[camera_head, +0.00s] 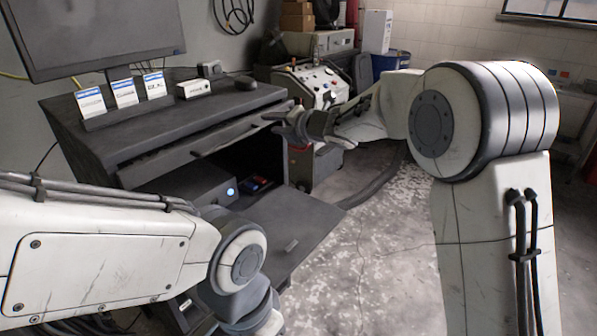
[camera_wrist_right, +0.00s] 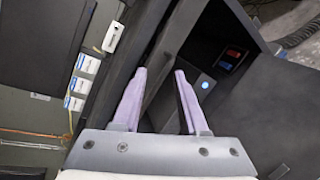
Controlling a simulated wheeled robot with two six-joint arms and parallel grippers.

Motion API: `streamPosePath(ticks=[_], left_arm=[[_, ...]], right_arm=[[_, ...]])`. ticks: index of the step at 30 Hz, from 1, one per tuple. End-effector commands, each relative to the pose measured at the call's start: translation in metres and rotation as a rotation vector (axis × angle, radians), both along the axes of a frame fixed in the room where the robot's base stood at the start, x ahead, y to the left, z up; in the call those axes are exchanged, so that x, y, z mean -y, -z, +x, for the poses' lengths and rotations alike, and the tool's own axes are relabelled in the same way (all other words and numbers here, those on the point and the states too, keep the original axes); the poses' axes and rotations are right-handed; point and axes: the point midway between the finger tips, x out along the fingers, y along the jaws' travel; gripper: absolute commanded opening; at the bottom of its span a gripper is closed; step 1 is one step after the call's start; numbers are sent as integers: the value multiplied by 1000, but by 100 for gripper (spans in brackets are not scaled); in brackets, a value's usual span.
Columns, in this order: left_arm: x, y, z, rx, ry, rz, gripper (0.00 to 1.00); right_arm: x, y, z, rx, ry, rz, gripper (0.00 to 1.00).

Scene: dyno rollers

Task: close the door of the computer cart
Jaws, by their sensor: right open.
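The dark grey computer cart (camera_head: 150,128) stands at the left in the head view. Its door (camera_head: 290,232) is open, a dark panel reaching out from the front, with a small light handle mark on it. In the right wrist view the door (camera_wrist_right: 285,105) is at the right. The open compartment shows a box with a lit blue button (camera_head: 231,191). My right gripper (camera_head: 280,123) is open and empty, in front of the cart's upper front edge, above the door. In the right wrist view its fingers (camera_wrist_right: 160,72) are apart. My left gripper is out of sight; only its arm shows.
A monitor (camera_head: 95,30), several cards and a small white box (camera_head: 194,89) are on the cart's top. A machine with a control panel (camera_head: 312,85) and a blue bin (camera_head: 390,64) stand behind. A dark hose lies on the floor, which is otherwise clear right of the door.

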Motion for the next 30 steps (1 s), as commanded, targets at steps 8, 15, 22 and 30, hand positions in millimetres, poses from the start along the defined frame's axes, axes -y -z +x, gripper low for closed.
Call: streamPosePath(ticks=[8, 15, 22, 30], left_arm=[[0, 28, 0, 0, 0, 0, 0], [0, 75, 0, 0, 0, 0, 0], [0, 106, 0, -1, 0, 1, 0], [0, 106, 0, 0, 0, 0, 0]], right_arm=[[-5, 73, -64, -586, 478, 621, 42], [12, 171, -73, -817, 802, 1137, 42], [42, 215, -25, -417, 919, 1449, 42], [20, 193, -33, 141, 908, 1351, 42]])
